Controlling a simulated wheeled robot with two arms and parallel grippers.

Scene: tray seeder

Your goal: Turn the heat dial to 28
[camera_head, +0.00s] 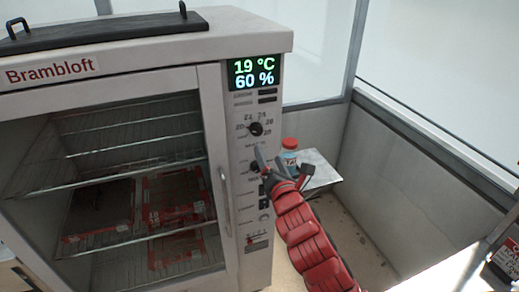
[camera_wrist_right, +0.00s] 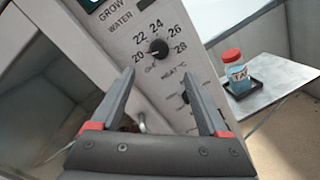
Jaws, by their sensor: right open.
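The heat dial (camera_head: 255,128) is a small black knob on the cabinet's white control panel, ringed by numbers from 20 to 28. In the right wrist view the dial (camera_wrist_right: 158,48) shows clearly; a pale mark on it seems to face the left side, near 20. The display (camera_head: 254,73) reads 19 °C and 60 %. My right gripper (camera_head: 268,158) is open and empty, just below and in front of the dial. In the wrist view its fingers (camera_wrist_right: 160,78) point at the panel on either side of the dial, apart from it. My left gripper is not in view.
A second black knob (camera_head: 254,166) sits below the dial, partly behind my gripper. The cabinet's glass door (camera_head: 110,190) with racks is at left, its handle (camera_head: 224,200) beside the panel. A red-capped bottle (camera_head: 289,157) stands on a side table (camera_head: 322,172) at right.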

